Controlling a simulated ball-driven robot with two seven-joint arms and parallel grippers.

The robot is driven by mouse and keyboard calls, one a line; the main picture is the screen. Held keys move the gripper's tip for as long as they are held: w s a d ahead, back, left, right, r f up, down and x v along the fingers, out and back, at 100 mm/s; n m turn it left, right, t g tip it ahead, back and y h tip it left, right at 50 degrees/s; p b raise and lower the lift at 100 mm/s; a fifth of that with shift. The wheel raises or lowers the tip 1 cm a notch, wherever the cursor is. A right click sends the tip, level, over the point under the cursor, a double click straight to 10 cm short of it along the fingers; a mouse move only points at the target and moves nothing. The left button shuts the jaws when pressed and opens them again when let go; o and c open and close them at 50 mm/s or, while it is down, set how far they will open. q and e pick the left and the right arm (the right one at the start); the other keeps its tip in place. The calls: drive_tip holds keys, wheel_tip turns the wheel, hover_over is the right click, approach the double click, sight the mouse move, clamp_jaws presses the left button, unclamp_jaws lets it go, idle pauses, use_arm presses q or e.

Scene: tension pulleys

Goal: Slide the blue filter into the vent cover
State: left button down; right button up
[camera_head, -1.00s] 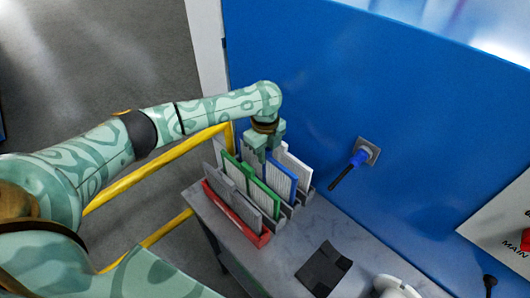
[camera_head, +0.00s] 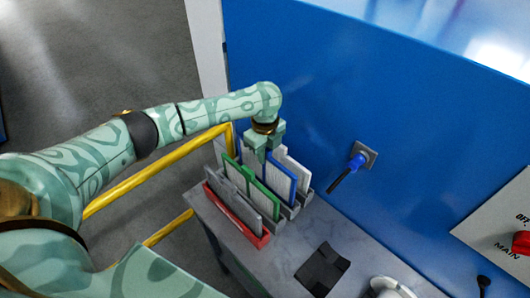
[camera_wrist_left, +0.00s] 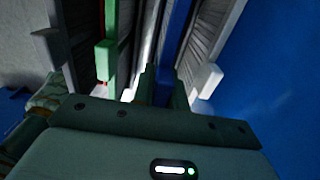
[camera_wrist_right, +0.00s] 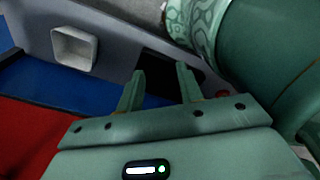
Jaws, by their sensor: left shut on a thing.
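The blue filter (camera_head: 281,182), a pleated panel with a blue frame, stands upright in a rack among other filters on the grey table. My left gripper (camera_head: 262,150) is above the rack, shut on the blue filter's upper edge. In the left wrist view the blue frame (camera_wrist_left: 176,38) runs up from between the left fingers. My right gripper (camera_wrist_right: 160,88) is open and empty, and shows only in the right wrist view. I cannot make out a vent cover in any view.
A green-framed filter (camera_head: 262,193) and a grey one (camera_head: 238,204) stand in front, a white one (camera_head: 295,172) behind. A dark flat object (camera_head: 322,269) lies on the table. A blue-and-black handle (camera_head: 347,172) projects from the blue wall (camera_head: 430,120). A yellow rail (camera_head: 160,174) is at left.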

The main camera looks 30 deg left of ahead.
use_arm(q)
drive_tip(key=shift+r+p, duration=1.45)
drive_tip(key=shift+p, duration=0.5)
drive_tip(key=shift+f, duration=0.1)
wheel_tip(320, 180, up, 4)
drive_tip(key=p, duration=0.5)
idle(0.6)
